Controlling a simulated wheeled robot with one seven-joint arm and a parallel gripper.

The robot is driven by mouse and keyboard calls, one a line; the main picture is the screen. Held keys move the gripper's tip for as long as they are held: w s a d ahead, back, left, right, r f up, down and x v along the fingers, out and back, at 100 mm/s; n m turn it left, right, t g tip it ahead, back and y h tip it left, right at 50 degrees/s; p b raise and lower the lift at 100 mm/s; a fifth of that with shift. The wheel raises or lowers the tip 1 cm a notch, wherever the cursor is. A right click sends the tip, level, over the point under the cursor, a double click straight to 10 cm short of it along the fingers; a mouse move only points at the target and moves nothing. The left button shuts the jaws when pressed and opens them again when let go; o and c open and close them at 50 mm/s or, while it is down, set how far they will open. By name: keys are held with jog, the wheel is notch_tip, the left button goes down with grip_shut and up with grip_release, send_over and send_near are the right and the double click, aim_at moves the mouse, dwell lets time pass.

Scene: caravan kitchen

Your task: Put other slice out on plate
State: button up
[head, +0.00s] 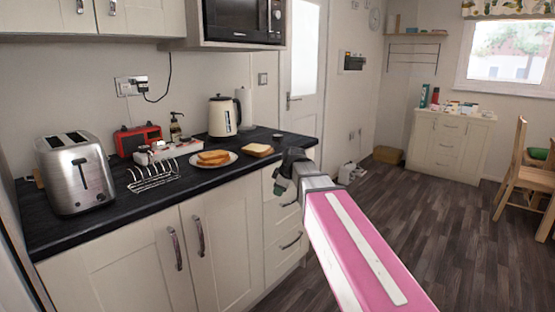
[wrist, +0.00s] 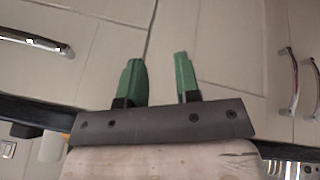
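A white plate (head: 193,160) sits on the dark counter, with toasted bread (head: 213,157) on it; I cannot tell exactly how many slices are stacked there. Another bread slice (head: 257,149) lies on the counter just right of the plate. My gripper (head: 281,181) is at the counter's front edge, right of and nearer than that slice, apart from it. In the wrist view my gripper (wrist: 158,62) has its two green fingers spread, with nothing between them. The fingers face pale cabinet fronts; neither plate nor bread can be made out there.
A toaster (head: 77,172), a wire toast rack (head: 153,178), a red box (head: 137,139), a soap bottle (head: 176,128) and a kettle (head: 223,117) stand on the counter (head: 110,208). Cabinets with handles (head: 198,233) are below. Open floor (head: 420,205) lies to the right.

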jog(key=s+d+f+m+g+h, duration=0.1)
jog(key=s+d+f+m+g, duration=0.1)
jog(key=s+d+f+m, duration=0.5)
jog(key=s+d+f+m+g+h, duration=0.2)
jog(key=s+d+f+m, duration=0.5)
jog(key=f, duration=1.1)
jog(key=s+d, duration=0.4)
jog(key=s, duration=0.1)
jog(key=shift+s+d+m+h, duration=0.15)
jog(key=shift+s+m+h, duration=0.15)
jog(key=shift+s+m, duration=0.1)
